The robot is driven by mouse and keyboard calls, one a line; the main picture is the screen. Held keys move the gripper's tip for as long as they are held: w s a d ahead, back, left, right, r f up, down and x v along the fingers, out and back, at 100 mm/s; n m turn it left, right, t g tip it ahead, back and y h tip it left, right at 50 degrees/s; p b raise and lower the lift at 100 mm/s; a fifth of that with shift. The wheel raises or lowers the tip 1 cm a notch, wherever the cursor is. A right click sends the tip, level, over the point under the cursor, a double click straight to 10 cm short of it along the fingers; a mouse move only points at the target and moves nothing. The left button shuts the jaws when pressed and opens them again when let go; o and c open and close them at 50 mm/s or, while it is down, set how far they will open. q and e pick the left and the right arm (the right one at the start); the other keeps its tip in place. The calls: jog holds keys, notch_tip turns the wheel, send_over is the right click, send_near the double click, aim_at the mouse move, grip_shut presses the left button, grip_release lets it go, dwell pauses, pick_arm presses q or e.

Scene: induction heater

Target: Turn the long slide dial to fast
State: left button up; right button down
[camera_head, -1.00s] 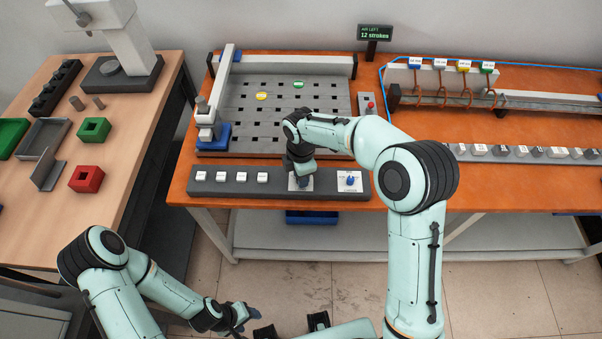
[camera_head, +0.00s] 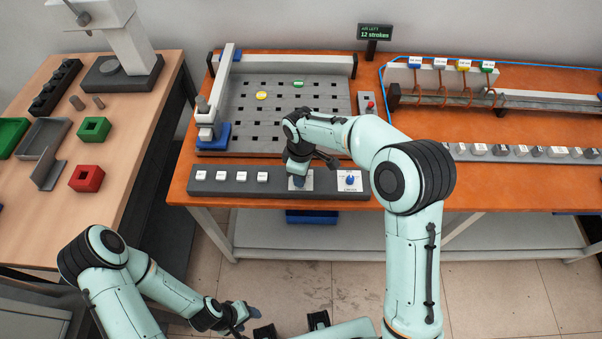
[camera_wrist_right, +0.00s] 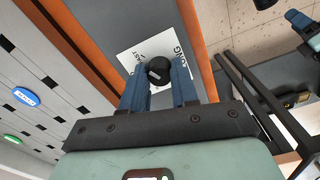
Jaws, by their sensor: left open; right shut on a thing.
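The long slide dial (camera_wrist_right: 158,69) is a round black knob on a white label plate in the right wrist view. The plate reads "LONG" on one side and "FAST" on another. My right gripper (camera_wrist_right: 158,80) is shut on the knob, with blue fingers on either side. In the head view the right gripper (camera_head: 299,180) points down onto the label plate (camera_head: 308,181) and hides the knob. I cannot tell which setting the dial points at. My left gripper (camera_head: 252,313) is open and empty, low in front of the bench.
The grey control strip (camera_head: 217,188) holds several white buttons left of the dial and a blue knob (camera_head: 350,180) close to its right. Behind is a perforated plate (camera_head: 240,105) with yellow and green discs. A small sign (camera_head: 374,32) reads "12 strokes".

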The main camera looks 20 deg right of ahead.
dwell(0.4)
jog(key=c, duration=0.9)
grip_release()
jog(key=shift+o, duration=0.2)
pick_arm(q)
jog(key=shift+w+r+p, duration=0.7)
jog(key=shift+r, duration=0.2)
pick_arm(e)
notch_tip(320, 180, up, 14)
jog(key=shift+f, duration=0.25)
